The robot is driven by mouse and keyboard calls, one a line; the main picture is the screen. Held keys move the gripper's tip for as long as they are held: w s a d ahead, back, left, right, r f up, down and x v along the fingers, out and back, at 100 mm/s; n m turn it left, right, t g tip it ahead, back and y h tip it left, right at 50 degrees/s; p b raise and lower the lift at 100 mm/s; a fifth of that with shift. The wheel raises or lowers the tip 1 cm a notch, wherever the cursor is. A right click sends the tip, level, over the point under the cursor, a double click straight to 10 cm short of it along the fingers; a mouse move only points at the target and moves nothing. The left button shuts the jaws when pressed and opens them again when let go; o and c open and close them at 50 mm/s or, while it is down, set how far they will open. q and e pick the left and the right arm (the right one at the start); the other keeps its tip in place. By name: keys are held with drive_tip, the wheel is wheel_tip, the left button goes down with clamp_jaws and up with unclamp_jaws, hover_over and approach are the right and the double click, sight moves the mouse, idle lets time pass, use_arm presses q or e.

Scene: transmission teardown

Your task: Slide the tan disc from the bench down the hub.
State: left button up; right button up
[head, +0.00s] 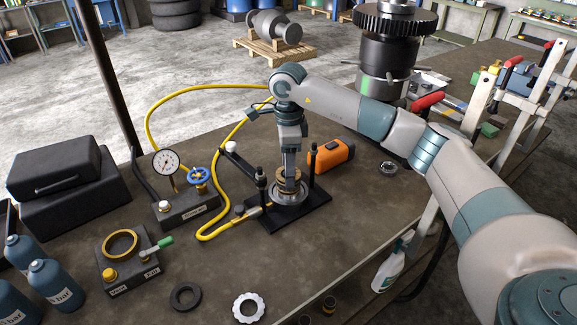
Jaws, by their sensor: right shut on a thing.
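My right gripper (290,172) comes down from above over the hub fixture on the bench. It is shut on a tan disc (288,188), which shows as a brownish ring just under the fingertips. The disc is at the hub, around or just above it; the gripper hides most of the hub, so I cannot tell how far down the disc sits. A silver round base (291,203) shows below it, on a black plate (310,211) with upright posts. My left gripper is not in view.
A yellow hose (212,190) curves around the fixture's left side. A gauge block (188,208) with a blue valve stands left, an orange tool (331,156) close behind right. Bare bench lies between.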

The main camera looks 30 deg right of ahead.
drive_tip(key=shift+f, duration=0.2)
drive_tip(key=o, duration=1.3)
drive_tip(key=shift+c, duration=0.2)
wheel_tip(320, 180, up, 18)
drive_tip(key=p, duration=0.7)
drive_tip(key=shift+f, duration=0.25)
drive_tip(key=shift+r, duration=0.1)
wheel_tip(320, 180, up, 7)
drive_tip(key=p, duration=0.3)
